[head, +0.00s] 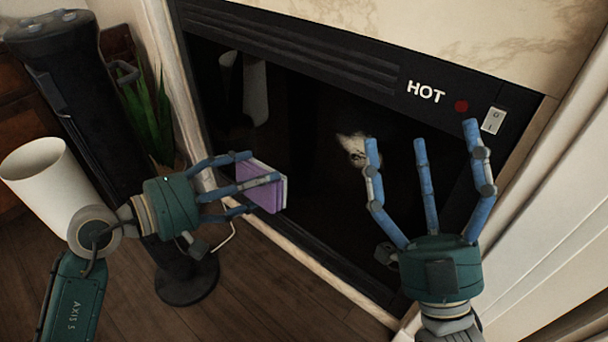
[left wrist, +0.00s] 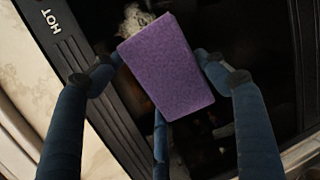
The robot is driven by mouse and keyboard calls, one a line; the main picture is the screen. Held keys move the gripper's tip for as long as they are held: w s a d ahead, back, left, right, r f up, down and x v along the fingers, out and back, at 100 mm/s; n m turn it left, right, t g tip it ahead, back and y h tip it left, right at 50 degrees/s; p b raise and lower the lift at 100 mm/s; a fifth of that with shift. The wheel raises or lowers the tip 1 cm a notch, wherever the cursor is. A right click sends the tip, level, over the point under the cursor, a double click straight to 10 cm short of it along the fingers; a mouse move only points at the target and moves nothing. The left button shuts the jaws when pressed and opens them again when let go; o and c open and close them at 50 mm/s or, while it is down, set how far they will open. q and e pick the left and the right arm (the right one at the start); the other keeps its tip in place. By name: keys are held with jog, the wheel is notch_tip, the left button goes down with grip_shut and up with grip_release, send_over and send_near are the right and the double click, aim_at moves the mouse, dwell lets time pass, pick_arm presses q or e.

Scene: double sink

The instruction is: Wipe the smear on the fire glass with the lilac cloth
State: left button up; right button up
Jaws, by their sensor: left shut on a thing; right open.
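The lilac cloth (head: 263,186) looks like a folded block held in my left gripper (head: 250,182), in front of the glass. It fills the middle of the left wrist view (left wrist: 167,65), with fingers on both sides. The dark fire glass (head: 300,140) stands in a black frame. A pale smear (head: 352,149) is on the glass, right of the cloth and apart from it in the head view. In the left wrist view the smear (left wrist: 133,20) shows partly behind the cloth's upper edge. My right gripper (head: 420,140) is open and empty before the glass, just right of the smear.
The black top panel (head: 300,55) bears the word HOT, a red dot (head: 461,106) and a switch (head: 493,120). A black tower (head: 75,100), a white cylinder (head: 45,175) and a green plant (head: 150,120) stand at the left. Wooden floor (head: 260,300) is clear below.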

pick_arm(q)
jog(key=w+d+f+t, duration=0.1)
jog(key=w+d, duration=0.3)
jog(key=t+h, duration=0.1)
jog(key=t, duration=0.1)
send_near(339, 138)
jog(key=x, duration=0.2)
jog(key=shift+w+d+n, duration=0.4)
jog(key=shift+w+d, duration=0.5)
pick_arm(e)
jog(key=shift+s+d+r, duration=0.1)
pick_arm(q)
jog(key=shift+w+d, duration=0.1)
jog(key=shift+x, duration=0.8)
pick_arm(e)
jog(key=shift+s+r+t, duration=0.3)
jog(key=shift+s+r, duration=0.1)
jog(key=shift+r, duration=0.05)
